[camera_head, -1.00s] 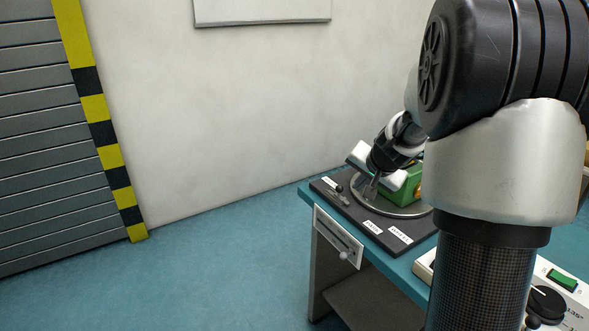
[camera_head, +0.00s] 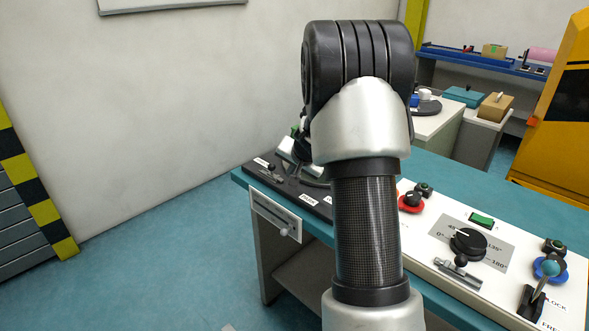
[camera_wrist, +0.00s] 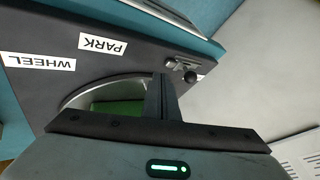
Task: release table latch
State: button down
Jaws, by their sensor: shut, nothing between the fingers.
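A small metal latch with a dark knob (camera_head: 271,171) sits on the dark base plate near the table's left corner. In the wrist view the latch (camera_wrist: 184,70) lies just beyond and right of my fingertips, with a visible gap. My gripper (camera_wrist: 162,80) is shut and empty, its fingers together above the plate beside the round turntable. The turntable's pale rim (camera_wrist: 82,93) curves left of the fingers, with a green block (camera_wrist: 117,106) on it. In the head view my arm hides most of the turntable, and my gripper shows only partly.
WHEEL (camera_wrist: 37,62) and PARK (camera_wrist: 103,46) labels mark the plate. A slider plate with a knob (camera_head: 277,216) is on the table's front side. A white control panel (camera_head: 415,240) with knobs and levers stands right. Open floor (camera_head: 165,265) lies left.

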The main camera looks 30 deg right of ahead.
aim_at(271, 165)
jog(key=shift+x, duration=1.15)
jog(key=shift+w+a+r+p, duration=0.1)
jog(key=shift+w+a+p, duration=0.25)
jog(key=shift+w, duration=0.2)
jog(key=shift+w+a+r+p, duration=0.15)
jog(key=shift+w+a+p, duration=0.2)
jog(key=shift+w, duration=0.15)
jog(key=shift+w+a+r, duration=0.1)
jog(key=shift+w+a, duration=0.25)
jog(key=shift+w, duration=0.35)
jog(key=w+p, duration=0.1)
jog(key=w+a+p, duration=0.1)
jog(key=w+p, duration=0.1)
jog(key=shift+w+a+r, duration=0.1)
jog(key=shift+r, duration=0.05)
jog(key=shift+w+a, duration=0.1)
jog(key=shift+w, duration=0.2)
